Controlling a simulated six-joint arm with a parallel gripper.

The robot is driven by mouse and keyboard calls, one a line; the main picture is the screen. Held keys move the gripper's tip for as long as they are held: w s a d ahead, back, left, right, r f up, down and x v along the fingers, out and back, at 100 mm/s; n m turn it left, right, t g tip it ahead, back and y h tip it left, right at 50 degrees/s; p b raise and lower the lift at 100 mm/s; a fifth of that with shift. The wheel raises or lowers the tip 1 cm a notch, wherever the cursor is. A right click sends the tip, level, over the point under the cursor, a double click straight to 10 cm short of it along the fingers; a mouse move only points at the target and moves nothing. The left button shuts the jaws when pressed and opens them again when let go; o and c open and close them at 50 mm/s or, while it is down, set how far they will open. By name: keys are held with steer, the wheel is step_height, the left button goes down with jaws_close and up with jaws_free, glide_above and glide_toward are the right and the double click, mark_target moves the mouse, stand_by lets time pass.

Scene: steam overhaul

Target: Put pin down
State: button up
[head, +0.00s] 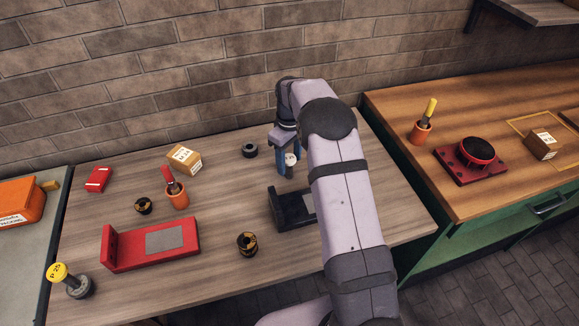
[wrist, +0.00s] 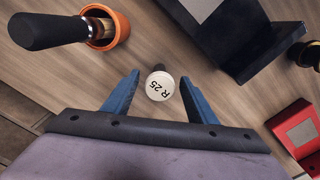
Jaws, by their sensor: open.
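A pin with a round white head marked "R 25" (wrist: 160,86) shows in the wrist view, with a short dark part behind the head. Its white head also shows in the head view (head: 291,158). My gripper (wrist: 160,92) is open, with one blue finger on each side of the pin and a visible gap to each. In the head view my gripper (head: 287,165) is low over the back of the wooden table (head: 225,270), behind the black bracket (head: 292,212). I cannot tell whether the pin's lower end touches the table. Another pin, with a yellow head marked "P 25" (head: 58,273), is at the table's front left.
A red bracket (head: 120,246), an orange cup with a brush (head: 177,198), a cardboard box (head: 184,158), a small red box (head: 98,179) and black rings (head: 250,150) stand around the table. A brick wall (head: 190,70) closes the back. Bare wood lies between them.

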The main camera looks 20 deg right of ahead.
step_height(320, 180, up, 8)
steer(key=shift+r+b, duration=0.25)
steer(key=shift+b, duration=0.6)
steer(key=shift+r, duration=0.15)
steer(key=shift+s+a+r, duration=0.15)
steer(key=shift+s+a, duration=0.05)
steer(key=shift+s, duration=0.3)
steer(key=s+a+f+m, duration=0.2)
steer(key=s+m, duration=0.1)
steer(key=s, duration=1.2)
steer(key=s+a+f+m, duration=0.2)
steer(key=s+m, duration=0.1)
steer(key=s, duration=1.2)
steer(key=shift+s+a+f+m, duration=0.2)
steer(key=shift+a+f+m, duration=0.05)
steer(key=shift+a+m, duration=0.15)
steer(key=shift+r, duration=0.15)
